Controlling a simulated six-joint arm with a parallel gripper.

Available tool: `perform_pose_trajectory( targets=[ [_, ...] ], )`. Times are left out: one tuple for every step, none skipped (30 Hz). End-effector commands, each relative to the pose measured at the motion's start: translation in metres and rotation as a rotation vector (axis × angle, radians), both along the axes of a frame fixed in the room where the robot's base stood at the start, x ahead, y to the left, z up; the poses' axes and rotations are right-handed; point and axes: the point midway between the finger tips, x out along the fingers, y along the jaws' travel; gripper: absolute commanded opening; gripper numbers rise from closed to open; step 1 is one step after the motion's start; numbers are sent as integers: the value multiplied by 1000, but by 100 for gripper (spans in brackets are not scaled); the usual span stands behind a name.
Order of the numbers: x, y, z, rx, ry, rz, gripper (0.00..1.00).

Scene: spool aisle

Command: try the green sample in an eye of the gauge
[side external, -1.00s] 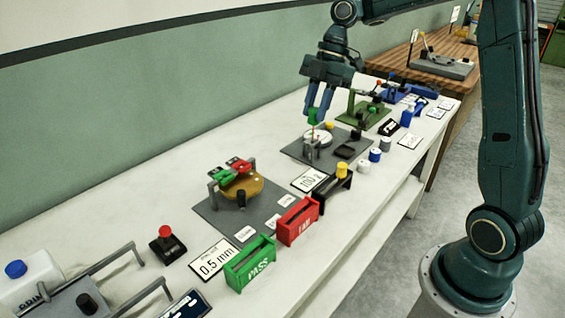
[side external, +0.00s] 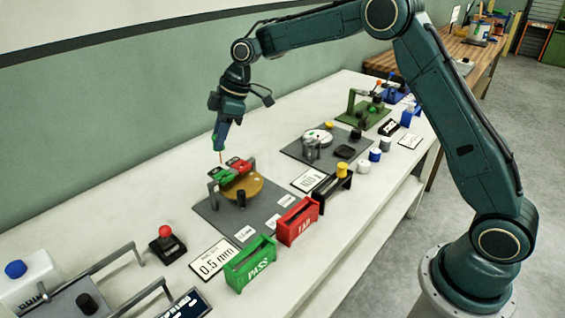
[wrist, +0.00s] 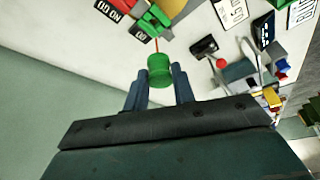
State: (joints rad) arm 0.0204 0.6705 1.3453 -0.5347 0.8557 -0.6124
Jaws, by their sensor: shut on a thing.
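My gripper (side external: 220,140) is shut on the green sample (side external: 218,150), a green knob with a thin red pin pointing down. In the wrist view the sample (wrist: 159,72) sits between both fingers. The gauge (side external: 234,172) stands just below and right of it in the side view, with a green and a red block above a brass-coloured disc. The wrist view shows its red block (wrist: 111,9) marked NO GO, and a GO label (wrist: 139,36). The pin's tip is close to the green block (wrist: 156,17); I cannot tell whether it touches. The eyes are too small to make out.
A green PASS bin (side external: 250,263) and a red bin (side external: 297,221) stand in front of the gauge. A red-topped joystick (side external: 166,240) and a 0.5 mm card (side external: 213,259) lie to the left. Behind is a plate with a white dial (side external: 318,137).

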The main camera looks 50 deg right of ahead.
Motion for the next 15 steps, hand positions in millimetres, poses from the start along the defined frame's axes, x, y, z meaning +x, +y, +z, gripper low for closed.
perform_pose_trajectory(
  targets=[
    [0,0,0,0,-1,0,4],
    [0,0,0,0,-1,0,4],
    [0,0,0,0,0,0,4],
    [0,0,-1,0,0,0,4],
    [0,0,-1,0,0,0,4],
    [0,0,-2,0,0,-1,4],
    [0,0,-3,0,0,-1,4],
    [0,0,-4,0,0,-1,4],
    [0,0,-6,0,0,-1,4],
    [0,0,-7,0,0,-1,4],
    [0,0,-9,0,0,-1,4],
    [0,-1,-11,0,2,-1,4],
    [0,-1,-13,0,1,0,4],
    [0,-1,-15,0,2,1,4],
    [-1,-1,-17,0,2,1,4]
  ],
)
